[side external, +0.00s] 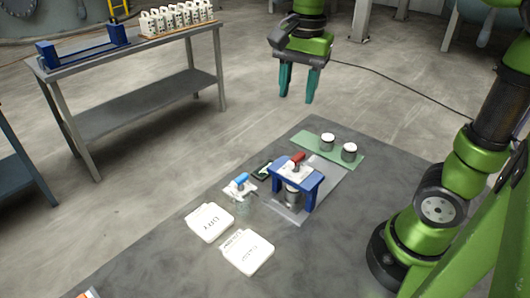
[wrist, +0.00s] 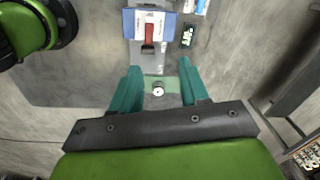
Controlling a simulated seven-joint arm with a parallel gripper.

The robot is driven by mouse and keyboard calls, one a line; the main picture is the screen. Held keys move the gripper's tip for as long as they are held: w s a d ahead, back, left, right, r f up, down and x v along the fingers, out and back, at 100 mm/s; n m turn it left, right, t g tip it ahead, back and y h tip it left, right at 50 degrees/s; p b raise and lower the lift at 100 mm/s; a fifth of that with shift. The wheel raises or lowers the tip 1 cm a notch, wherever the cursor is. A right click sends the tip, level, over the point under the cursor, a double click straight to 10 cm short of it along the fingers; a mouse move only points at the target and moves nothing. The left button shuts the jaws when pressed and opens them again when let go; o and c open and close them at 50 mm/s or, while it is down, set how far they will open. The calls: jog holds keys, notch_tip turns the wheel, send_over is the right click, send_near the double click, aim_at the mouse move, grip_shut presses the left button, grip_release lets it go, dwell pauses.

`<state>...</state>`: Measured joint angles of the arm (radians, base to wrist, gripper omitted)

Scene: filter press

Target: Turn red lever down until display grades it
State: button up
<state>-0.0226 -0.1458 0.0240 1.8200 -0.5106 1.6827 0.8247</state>
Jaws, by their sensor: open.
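The red lever (side external: 298,158) sits on top of a small blue press frame (side external: 311,182) on the grey table. In the wrist view the red lever (wrist: 149,34) and the blue-and-white press top show at the upper middle. A metal cylinder (side external: 292,194) stands under the frame. A small dark display (side external: 262,171) lies left of the press; in the wrist view the display (wrist: 187,35) shows green marks too small to read. My gripper (side external: 297,99) is open and empty, with teal fingers pointing down, high above and behind the press. It also shows in the wrist view (wrist: 160,98).
Two metal canisters (side external: 338,148) stand on a green mat (side external: 310,143) behind the press. A blue-topped item (side external: 241,182), a clear cup (side external: 243,205) and two white labelled trays (side external: 247,251) lie left and in front. A side bench (side external: 140,90) stands at the back left.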

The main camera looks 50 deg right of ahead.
aim_at(297, 157)
jog(key=f+m, duration=0.1)
jog(key=f, duration=0.4)
jog(key=f+m, duration=0.1)
jog(key=f, duration=0.4)
jog(key=s+f+m, duration=0.1)
jog(key=f, duration=0.4)
jog(key=shift+f+g, duration=0.3)
jog(key=shift+g, duration=0.1)
jog(key=shift+c, duration=0.4)
grip_shut()
